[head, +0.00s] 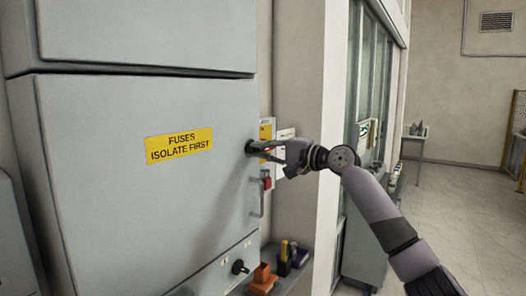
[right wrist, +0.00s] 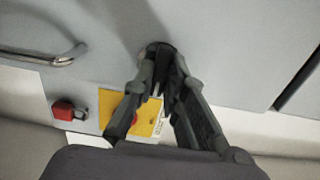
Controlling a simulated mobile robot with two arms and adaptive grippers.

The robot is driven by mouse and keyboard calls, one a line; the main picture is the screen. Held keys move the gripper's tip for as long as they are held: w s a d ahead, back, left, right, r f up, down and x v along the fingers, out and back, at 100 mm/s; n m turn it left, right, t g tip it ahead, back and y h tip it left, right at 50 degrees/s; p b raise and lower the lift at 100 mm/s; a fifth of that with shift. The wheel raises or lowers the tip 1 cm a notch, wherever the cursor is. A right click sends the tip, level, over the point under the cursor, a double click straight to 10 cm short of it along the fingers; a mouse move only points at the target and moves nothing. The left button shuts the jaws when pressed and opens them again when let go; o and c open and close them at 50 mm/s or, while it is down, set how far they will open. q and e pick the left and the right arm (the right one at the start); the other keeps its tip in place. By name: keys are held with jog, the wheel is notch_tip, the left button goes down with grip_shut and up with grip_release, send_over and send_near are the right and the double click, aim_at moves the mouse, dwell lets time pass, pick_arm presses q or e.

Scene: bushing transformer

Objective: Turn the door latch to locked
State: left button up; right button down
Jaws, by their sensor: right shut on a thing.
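The grey cabinet door (head: 110,220) carries a yellow label (head: 179,146) reading "FUSES ISOLATE FIRST". The small dark door latch (head: 250,147) sits near the door's right edge. It also shows in the right wrist view (right wrist: 156,48), mostly covered by the fingers. My right gripper (head: 264,150) reaches it from the right and is shut on it. In the right wrist view my gripper (right wrist: 164,78) has both fingertips at the latch. The latch's exact angle is hidden by the fingers. My left gripper is not in view.
A metal door handle (right wrist: 45,56) is below the latch. Beside the door are a yellow panel (right wrist: 145,122) and a red block (right wrist: 65,110). A black knob (head: 239,267) is low on the cabinet. An orange container (head: 262,273) stands at lower right. Open floor (head: 465,215) lies farther right.

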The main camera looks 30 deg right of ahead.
jog(key=shift+n, duration=0.4)
jog(key=n, duration=0.3)
jog(key=shift+f+n+b, duration=0.1)
jog(key=shift+n+b, duration=0.3)
jog(key=n, duration=0.4)
jog(key=shift+b, duration=0.4)
jog(key=n+b, duration=0.1)
jog(key=n, duration=0.3)
jog(key=shift+n, duration=0.4)
jog(key=n, duration=0.4)
jog(key=shift+b, duration=0.35)
jog(key=shift+n, duration=0.5)
jog(key=c, duration=1.6)
grip_release()
